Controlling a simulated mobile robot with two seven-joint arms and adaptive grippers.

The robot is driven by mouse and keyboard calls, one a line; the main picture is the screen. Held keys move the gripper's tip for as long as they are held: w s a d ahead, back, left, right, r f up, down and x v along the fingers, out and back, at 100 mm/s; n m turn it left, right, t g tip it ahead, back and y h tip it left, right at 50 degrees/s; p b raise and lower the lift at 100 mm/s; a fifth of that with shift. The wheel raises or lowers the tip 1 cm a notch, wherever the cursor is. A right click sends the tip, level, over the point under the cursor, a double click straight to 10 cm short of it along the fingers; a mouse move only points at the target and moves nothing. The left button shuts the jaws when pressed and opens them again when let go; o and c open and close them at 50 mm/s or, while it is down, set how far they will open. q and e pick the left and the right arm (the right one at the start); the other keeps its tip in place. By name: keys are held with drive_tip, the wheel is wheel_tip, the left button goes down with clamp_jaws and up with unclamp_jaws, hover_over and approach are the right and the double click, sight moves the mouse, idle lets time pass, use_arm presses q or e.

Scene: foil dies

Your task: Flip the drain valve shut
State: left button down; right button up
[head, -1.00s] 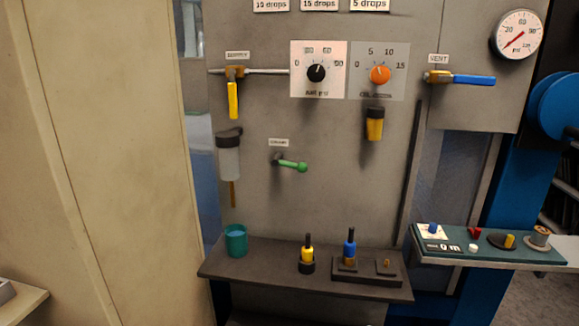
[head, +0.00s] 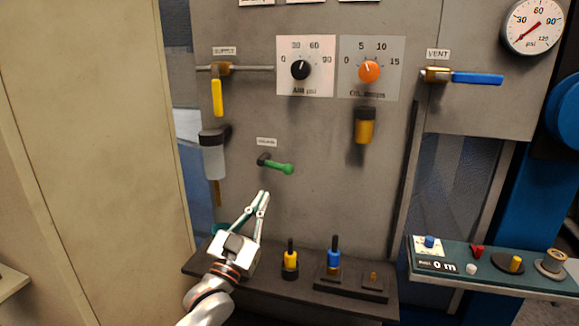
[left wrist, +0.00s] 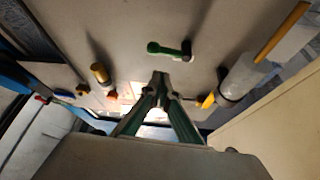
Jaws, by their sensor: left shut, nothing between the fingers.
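The drain valve's green lever (head: 279,167) sits below a small label (head: 267,142) on the grey panel. It points right and slightly down from its dark pivot. In the left wrist view the green lever (left wrist: 166,49) lies just beyond the fingertips. My left gripper (head: 264,194) is shut and empty, its tips a little below and left of the lever's ball end, apart from it. The gripper also shows in the left wrist view (left wrist: 160,78). My right gripper is not in view.
A blue vent lever (head: 478,79) points right.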

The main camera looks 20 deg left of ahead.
use_arm(q)
drive_tip(key=shift+t, duration=0.4)
drive_tip(key=r, duration=0.2)
drive_tip(key=w+r, duration=0.1)
drive_tip(key=r, duration=0.1)
drive_tip(key=shift+d, duration=0.15)
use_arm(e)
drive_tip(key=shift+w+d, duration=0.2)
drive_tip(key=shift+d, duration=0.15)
use_arm(q)
drive_tip(key=w+r, duration=0.1)
drive_tip(key=w, duration=0.8)
drive_tip(key=shift+w+d, duration=0.2)
drive_tip(key=shift+d, duration=0.1)
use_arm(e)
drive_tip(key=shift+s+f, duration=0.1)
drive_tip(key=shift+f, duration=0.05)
